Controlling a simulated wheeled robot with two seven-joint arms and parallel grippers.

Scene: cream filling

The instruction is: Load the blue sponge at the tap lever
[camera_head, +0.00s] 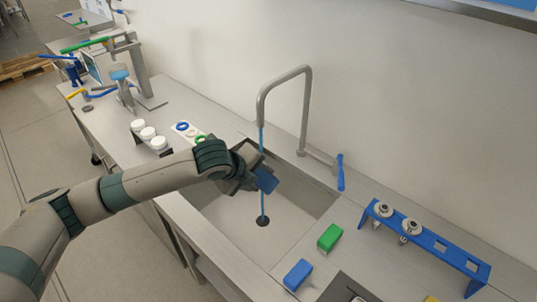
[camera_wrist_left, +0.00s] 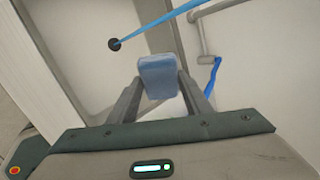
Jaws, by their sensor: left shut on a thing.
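My left gripper (camera_head: 258,177) is over the sink and shut on the blue sponge (camera_head: 267,180). In the left wrist view the blue sponge (camera_wrist_left: 158,77) sits between the two fingertips (camera_wrist_left: 160,92). The tap (camera_head: 304,100) arches over the sink, and a thin blue water stream (camera_head: 262,205) runs from its spout to the drain. The sponge is close to the stream; I cannot tell whether they touch. The blue tap lever (camera_head: 340,172) is to the right of the sponge, apart from it, and also shows in the left wrist view (camera_wrist_left: 211,76). My right gripper is out of view.
The sink (camera_head: 225,225) has a raised rim. A green block (camera_head: 330,237) and another blue block (camera_head: 298,274) lie on the counter right of it. A blue rack (camera_head: 440,252) stands further right. White-capped jars (camera_head: 148,133) stand at the left behind my arm.

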